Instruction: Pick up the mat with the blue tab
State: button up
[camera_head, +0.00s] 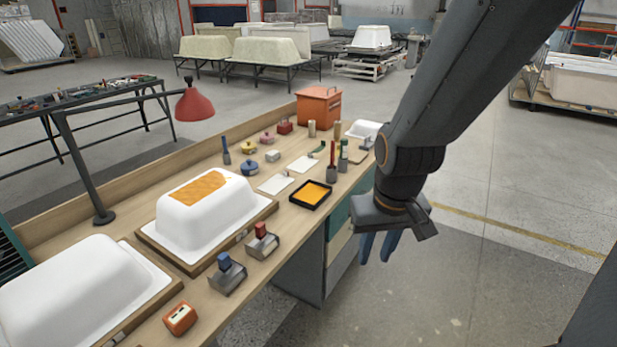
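A grey piece with a blue tab (227,276) stands near the bench's front edge, left of centre. It looks like a bent or folded shape; I cannot tell for sure that it is a mat. A similar grey piece with a red tab (262,243) stands just behind it to the right. My gripper (378,247) hangs with its blue fingers pointing down, beyond the bench's right side and over the floor. The fingers are apart and nothing shows between them. It is well right of the blue-tabbed piece and touches nothing.
White tub shells (205,220) sit on wooden boards; one carries an orange patch. An orange device (180,318) lies near the front edge. A black tray (310,195), tools and pots stand farther back. A red lamp (194,104) overhangs the bench's left side.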

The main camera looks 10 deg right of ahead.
aim_at(302, 165)
jog(key=z, duration=0.7)
jog(key=i, duration=1.35)
jog(key=u, duration=0.5)
jog(key=i, duration=0.85)
jog(key=u, duration=0.75)
